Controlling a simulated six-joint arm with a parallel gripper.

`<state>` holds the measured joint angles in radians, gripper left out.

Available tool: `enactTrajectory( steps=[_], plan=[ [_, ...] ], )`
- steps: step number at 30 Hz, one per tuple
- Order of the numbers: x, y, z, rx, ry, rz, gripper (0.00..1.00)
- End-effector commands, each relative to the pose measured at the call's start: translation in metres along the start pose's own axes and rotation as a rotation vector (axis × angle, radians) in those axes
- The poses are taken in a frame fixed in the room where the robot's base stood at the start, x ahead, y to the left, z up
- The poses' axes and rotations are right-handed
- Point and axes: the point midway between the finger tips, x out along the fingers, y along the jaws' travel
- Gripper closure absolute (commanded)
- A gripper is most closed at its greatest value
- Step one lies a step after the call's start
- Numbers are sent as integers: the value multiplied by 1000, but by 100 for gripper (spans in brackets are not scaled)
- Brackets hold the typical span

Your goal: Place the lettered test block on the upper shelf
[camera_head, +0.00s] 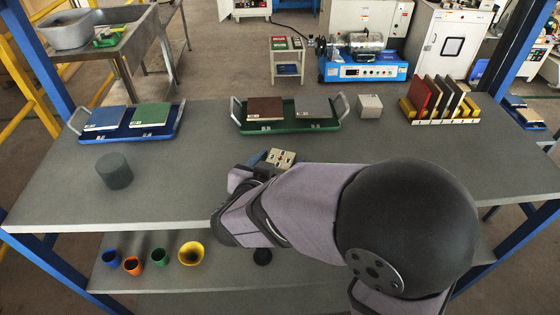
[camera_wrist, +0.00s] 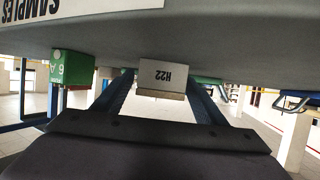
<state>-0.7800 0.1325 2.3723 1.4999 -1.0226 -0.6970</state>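The pale block lettered H22 (camera_wrist: 163,75) shows upside down in the wrist view, between the two dark blue fingers of my gripper (camera_wrist: 162,92). The fingers look close against both its sides, so the gripper appears shut on it. In the head view a tan block face with dark spots (camera_head: 281,157), seemingly the same block, shows just beyond my wrist. I cannot tell whether it touches the grey upper shelf (camera_head: 220,150). My arm hides most of the gripper there. A green block marked with an A (camera_wrist: 72,68) shows left of the H22 block in the wrist view.
A dark cylinder (camera_head: 115,170) stands at the left of the shelf. A blue tray (camera_head: 172,127), a green tray (camera_head: 240,122), a grey block (camera_head: 369,106) and a tile rack (camera_head: 445,121) line the back. Coloured cups, including a yellow one (camera_head: 191,253), stand on the lower shelf.

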Motion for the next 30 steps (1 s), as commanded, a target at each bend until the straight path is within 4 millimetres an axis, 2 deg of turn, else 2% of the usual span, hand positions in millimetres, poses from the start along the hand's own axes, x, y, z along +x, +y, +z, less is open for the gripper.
enactTrajectory(
  steps=[11,14,20,30],
  plan=[
    [-1,0,-3,1,1,-1,35],
    [-8,-1,-4,1,1,-3,35],
    [-34,-2,-4,1,1,-6,35],
    [-90,-2,-4,1,1,-6,35]
  ],
)
